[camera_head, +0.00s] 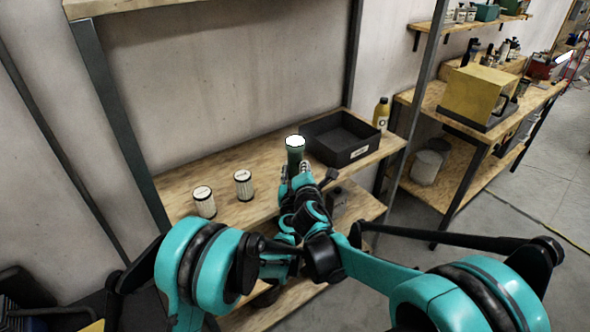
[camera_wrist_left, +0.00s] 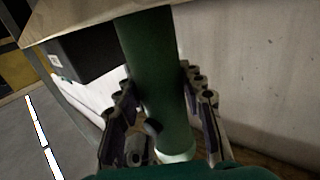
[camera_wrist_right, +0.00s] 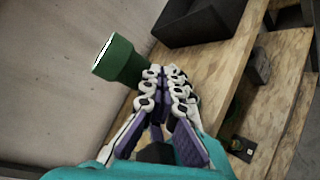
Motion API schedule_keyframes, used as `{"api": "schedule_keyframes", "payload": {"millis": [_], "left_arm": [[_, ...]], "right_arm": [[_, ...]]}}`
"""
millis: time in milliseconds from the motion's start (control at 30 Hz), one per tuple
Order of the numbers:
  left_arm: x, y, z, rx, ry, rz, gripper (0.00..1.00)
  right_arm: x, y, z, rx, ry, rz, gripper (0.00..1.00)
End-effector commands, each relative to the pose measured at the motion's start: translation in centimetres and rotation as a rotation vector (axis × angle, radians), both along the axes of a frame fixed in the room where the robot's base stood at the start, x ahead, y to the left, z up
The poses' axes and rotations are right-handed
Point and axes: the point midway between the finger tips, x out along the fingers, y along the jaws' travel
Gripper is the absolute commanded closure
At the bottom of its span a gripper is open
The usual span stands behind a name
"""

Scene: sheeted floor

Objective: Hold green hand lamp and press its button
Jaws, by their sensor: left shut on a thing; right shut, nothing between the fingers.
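The green hand lamp (camera_head: 295,157) is held upright above the wooden shelf, its white lens facing up in the head view. My left gripper (camera_wrist_left: 160,105) is shut around the lamp's green body (camera_wrist_left: 152,65), with a finger on each side. A small dark round part shows on the body between the fingers. In the right wrist view, the lamp's flared head (camera_wrist_right: 118,58) is beyond my right gripper (camera_wrist_right: 165,75). My right gripper is shut with its fingertips together, close beside the lamp. Whether the fingertips touch the lamp cannot be told.
A black open bin (camera_head: 340,140) stands on the shelf just behind and right of the lamp. Two white-and-black canisters (camera_head: 204,203) (camera_head: 243,186) stand on the shelf to the left. A yellow bottle (camera_head: 381,113) is beyond the bin. Dark metal posts frame the shelf.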

Motion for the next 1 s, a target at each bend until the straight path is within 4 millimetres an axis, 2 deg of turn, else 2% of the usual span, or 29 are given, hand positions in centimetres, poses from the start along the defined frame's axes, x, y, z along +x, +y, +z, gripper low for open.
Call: {"api": "schedule_keyframes", "payload": {"millis": [267, 800, 1000], "left_arm": [[0.0, 0.0, 0.0, 0.0, 0.0, 0.001, 0.95], [0.0, 0.1, 0.0, 0.0, 0.0, 0.001, 0.95], [0.0, 0.1, 0.0, 0.0, 0.0, 0.001, 0.95]], "right_arm": [[-0.2, -0.2, 0.0, 0.0, 0.0, -0.001, 1.0], [-4.4, -3.3, 0.0, 0.001, 0.0, -0.002, 1.0], [-5.0, -3.7, 0.0, -0.001, 0.0, -0.001, 1.0]]}}
